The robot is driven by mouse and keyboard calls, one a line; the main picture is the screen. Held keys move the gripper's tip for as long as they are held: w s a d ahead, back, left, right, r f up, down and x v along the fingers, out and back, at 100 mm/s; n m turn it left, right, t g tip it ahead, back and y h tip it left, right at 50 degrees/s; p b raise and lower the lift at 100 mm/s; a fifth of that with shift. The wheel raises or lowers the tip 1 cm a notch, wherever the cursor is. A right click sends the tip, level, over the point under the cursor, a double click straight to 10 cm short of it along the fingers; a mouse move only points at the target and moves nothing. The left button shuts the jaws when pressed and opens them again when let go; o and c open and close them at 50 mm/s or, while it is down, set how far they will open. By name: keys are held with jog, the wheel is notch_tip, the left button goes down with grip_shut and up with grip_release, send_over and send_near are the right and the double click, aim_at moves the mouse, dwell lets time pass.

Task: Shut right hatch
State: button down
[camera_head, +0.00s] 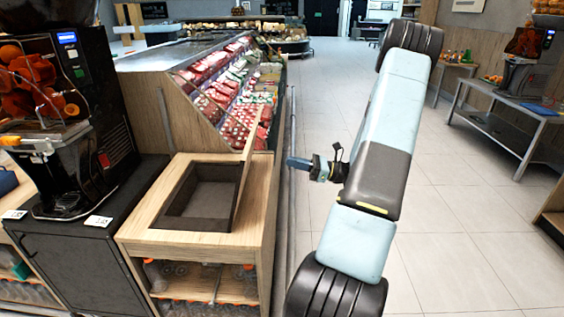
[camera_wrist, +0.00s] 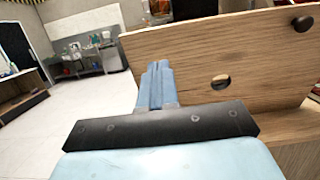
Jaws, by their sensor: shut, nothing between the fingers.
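The right hatch (camera_head: 247,160) is a light wooden panel standing upright, tilted, along the right edge of a square opening in the wooden counter (camera_head: 262,195). In the wrist view the hatch (camera_wrist: 200,50) fills the upper right as a wooden board with a round hole and a dark knob at its top right corner. My gripper (camera_head: 292,162) is shut and empty, to the right of the raised hatch in the head view. In the wrist view the gripper fingers (camera_wrist: 157,75) point at the hatch's outer face near its left end. Whether they touch it I cannot tell.
The open compartment (camera_head: 205,193) is dark inside. An orange juicer (camera_head: 65,120) stands on a black cabinet at the left. A refrigerated display (camera_head: 225,95) with packaged food is behind the counter. Tiled floor (camera_head: 465,200) to the right is clear.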

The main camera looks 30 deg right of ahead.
jog(key=x, duration=1.2)
jog(key=shift+w+a+r, duration=0.1)
